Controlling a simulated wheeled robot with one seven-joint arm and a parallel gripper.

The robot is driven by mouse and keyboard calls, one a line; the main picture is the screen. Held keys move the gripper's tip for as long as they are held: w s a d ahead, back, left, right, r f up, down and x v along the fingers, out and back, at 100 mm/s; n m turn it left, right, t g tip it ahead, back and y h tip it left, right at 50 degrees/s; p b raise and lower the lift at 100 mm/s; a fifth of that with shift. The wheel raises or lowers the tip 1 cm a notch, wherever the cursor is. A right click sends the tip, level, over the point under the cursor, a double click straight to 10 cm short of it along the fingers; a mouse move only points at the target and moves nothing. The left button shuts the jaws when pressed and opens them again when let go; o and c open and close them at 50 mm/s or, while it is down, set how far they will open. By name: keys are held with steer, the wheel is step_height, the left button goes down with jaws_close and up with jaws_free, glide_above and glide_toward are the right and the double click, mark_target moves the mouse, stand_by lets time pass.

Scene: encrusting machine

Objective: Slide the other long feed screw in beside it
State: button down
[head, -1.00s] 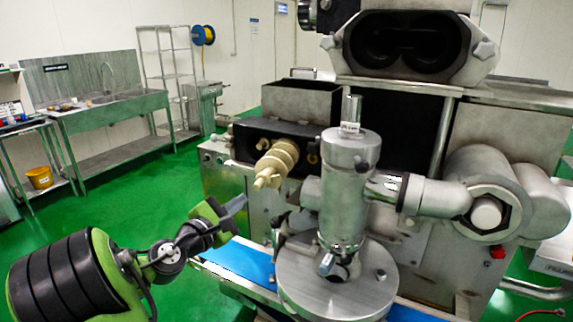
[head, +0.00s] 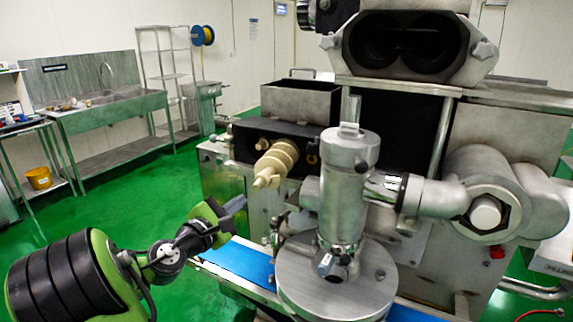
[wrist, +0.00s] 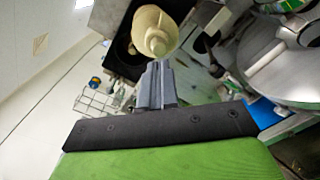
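A cream feed screw (head: 277,163) sticks out of the black-faced feed housing (head: 243,143) at the middle of the machine. Its rounded end (wrist: 155,32) shows large in the wrist view, just beyond my fingertips. Only one screw can be told apart clearly; I cannot see a second loose one. My gripper (head: 240,203) is in front of the screw, below and to its left in the head view, apart from it. Its grey fingers (wrist: 157,82) lie together in the wrist view with nothing seen between them.
The upright steel cylinder (head: 345,190) on its round plate (head: 335,293) stands close to the right of the housing. A blue belt (head: 240,261) runs below. An open steel hopper (head: 300,101) is above the housing. The green floor on the left is clear up to the sink bench (head: 110,103).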

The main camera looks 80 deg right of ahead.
mark_target(256, 188)
stand_by(0.3)
steer(key=shift+p+x, duration=2.2)
steer(key=shift+x, duration=1.95)
steer(key=shift+p+x, duration=0.8)
steer(key=shift+x, duration=1.05)
steer(key=shift+s+d+r+p, duration=0.1)
steer(key=shift+s+d+p, duration=0.3)
steer(key=shift+d+p, duration=0.15)
steer(key=shift+p+x, duration=1.1)
steer(key=shift+x, duration=1.3)
steer(key=shift+p+x, duration=1.5)
steer(key=shift+x, duration=2.65)
